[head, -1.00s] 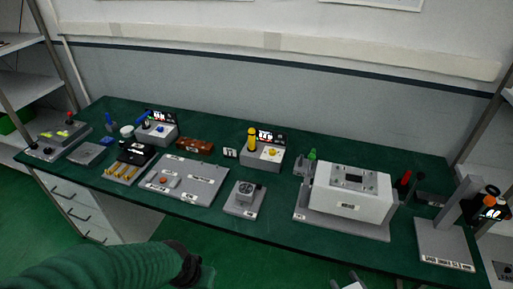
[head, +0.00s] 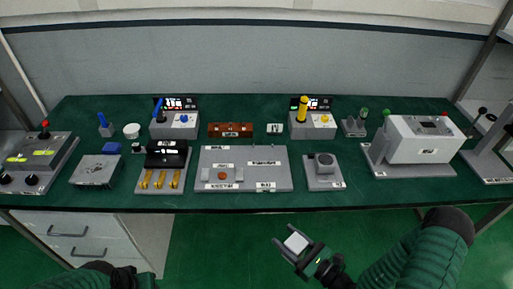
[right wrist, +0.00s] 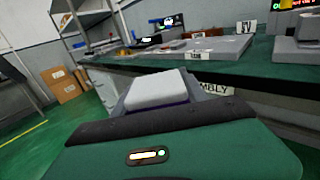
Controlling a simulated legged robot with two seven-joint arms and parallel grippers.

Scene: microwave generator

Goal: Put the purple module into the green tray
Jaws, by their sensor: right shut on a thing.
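My right gripper (head: 297,249) is shut on a small block with a white top (head: 296,241), held low in front of the bench's front edge. In the right wrist view the block (right wrist: 157,87) has a pale top and a thin purple edge below, so it appears to be the purple module. It sits between the fingers, clear of the bench. My left arm shows only at the bottom left of the head view, and its gripper fingers are out of frame. No green tray can be made out in the current views.
The dark green bench (head: 330,202) carries a grey panel board (head: 243,155), a white box device (head: 420,140), a small grey unit (head: 322,170) and a black module with yellow prongs (head: 165,160). Drawers (head: 80,240) stand below left. Cardboard boxes (right wrist: 68,85) sit on the far floor.

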